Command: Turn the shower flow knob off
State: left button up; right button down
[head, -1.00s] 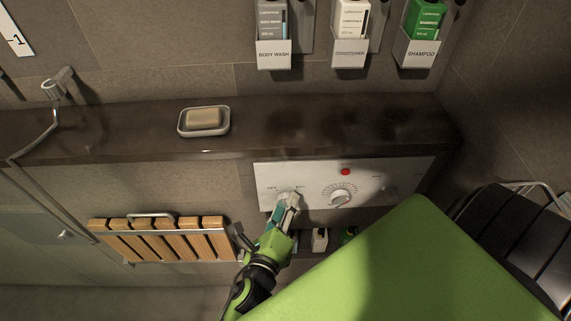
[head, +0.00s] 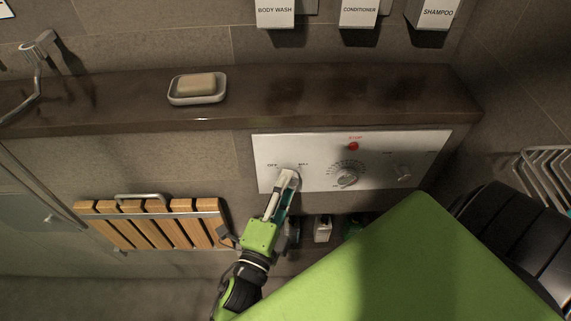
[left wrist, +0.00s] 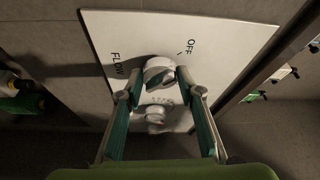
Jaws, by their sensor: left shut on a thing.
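The shower control panel (head: 318,150) is a pale plate on the wall below the dark ledge. My left gripper (head: 287,180) is at its left part, over the flow knob, which it mostly hides in the head view. In the left wrist view the round white flow knob (left wrist: 159,70) sits between the two fingertips (left wrist: 160,86), and the gripper is shut on it. The printed words OFF and FLOW show on the plate on either side of the knob. My right gripper is not in view.
A graduated dial (head: 347,177), a red button (head: 353,146) and a small lever (head: 401,173) are right of my gripper. A soap dish (head: 197,98) stands on the ledge (head: 330,95). A folded slatted wooden seat (head: 150,222) is at left. Small bottles (head: 322,229) stand below the panel.

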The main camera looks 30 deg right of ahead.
pick_arm(q)
jog(key=shift+d+r+n, duration=0.1)
jog(key=shift+r+n, duration=0.25)
jog(key=shift+n, duration=0.05)
jog(key=o, duration=1.1)
jog(key=shift+f, duration=0.1)
jog(key=shift+f, duration=0.1)
jog(key=v, duration=1.2)
jog(key=shift+f, duration=0.1)
jog(key=shift+f, duration=0.1)
